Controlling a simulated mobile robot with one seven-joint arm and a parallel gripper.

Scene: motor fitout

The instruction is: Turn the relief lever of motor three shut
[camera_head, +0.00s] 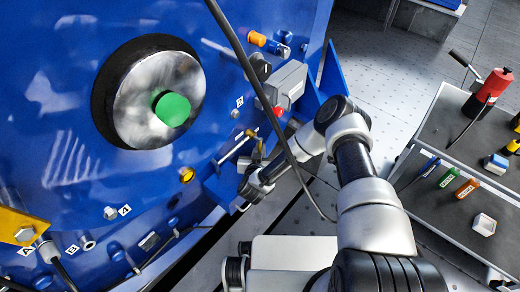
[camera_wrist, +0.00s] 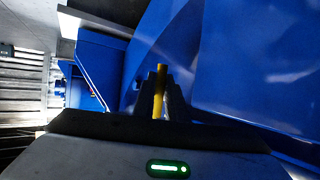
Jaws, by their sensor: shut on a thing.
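A slim yellow lever (camera_wrist: 158,104) stands between the dark fingers of my gripper (camera_wrist: 161,88) in the wrist view. The fingers are shut on it, and its tip shows above them. In the head view my arm reaches to the lower right side of the big blue motor housing (camera_head: 60,135). The fingers and the held lever are small and hard to make out there. I cannot read a motor number. Which way the lever stands relative to its shut position cannot be told.
A round metal hub with a green centre (camera_head: 172,109) is on the housing face. A dark cable (camera_head: 246,68) hangs across the view close to my arm. A grey cart (camera_head: 452,205) with several small items and a red canister (camera_head: 492,86) stands at right. Floor shows between.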

